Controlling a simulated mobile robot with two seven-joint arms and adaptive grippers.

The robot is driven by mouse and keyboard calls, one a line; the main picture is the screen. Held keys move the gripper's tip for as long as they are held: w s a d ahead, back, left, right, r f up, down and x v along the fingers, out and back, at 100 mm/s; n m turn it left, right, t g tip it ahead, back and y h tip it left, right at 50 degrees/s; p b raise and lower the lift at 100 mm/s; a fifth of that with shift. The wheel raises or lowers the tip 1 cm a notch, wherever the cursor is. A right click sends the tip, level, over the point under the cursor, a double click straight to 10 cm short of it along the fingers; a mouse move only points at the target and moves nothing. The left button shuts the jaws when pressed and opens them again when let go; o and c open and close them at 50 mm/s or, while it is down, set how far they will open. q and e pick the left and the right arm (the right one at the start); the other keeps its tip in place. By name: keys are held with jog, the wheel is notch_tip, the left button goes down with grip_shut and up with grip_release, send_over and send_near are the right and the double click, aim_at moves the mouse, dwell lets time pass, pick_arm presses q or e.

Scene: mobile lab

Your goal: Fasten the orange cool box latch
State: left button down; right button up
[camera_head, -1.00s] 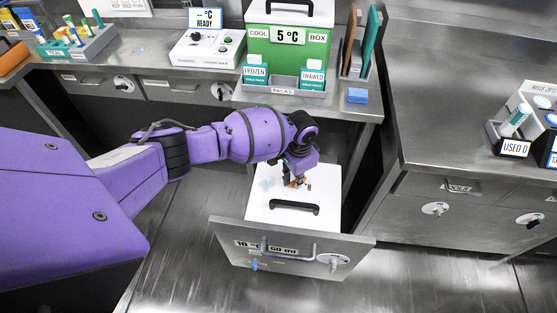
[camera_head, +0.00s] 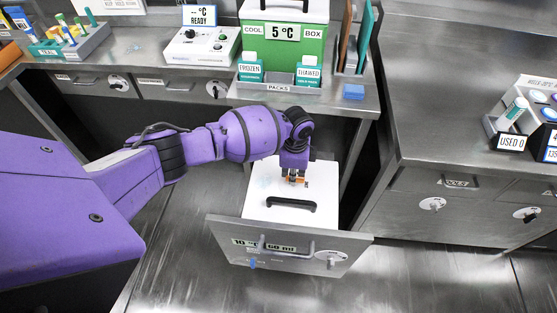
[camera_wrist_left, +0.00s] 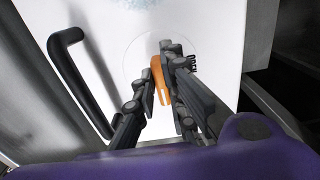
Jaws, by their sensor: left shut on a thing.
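The cool box with a white lid (camera_head: 262,204) and a black handle (camera_head: 291,204) sits in the pulled-out drawer. The orange latch (camera_head: 294,180) is on the lid behind the handle. My left gripper (camera_head: 293,177) points down at the lid and is shut on the orange latch. In the left wrist view the latch (camera_wrist_left: 160,78) shows between the two dark fingers (camera_wrist_left: 168,80), above a faint round mark on the lid. The word printed beside it is partly hidden by a finger. My right gripper is in neither view.
The open drawer front (camera_head: 290,247) has a bar handle and a round lock. Above stands the bench (camera_head: 150,88) with a green cool box (camera_head: 285,55) and packs. A steel counter (camera_head: 450,90) is at the right. The floor around the drawer is clear.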

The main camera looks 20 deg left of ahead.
pick_arm(q)
jog(key=shift+r, duration=0.1)
dwell(0.3)
jog(key=c, duration=1.8)
grip_release()
notch_tip(320, 180, up, 12)
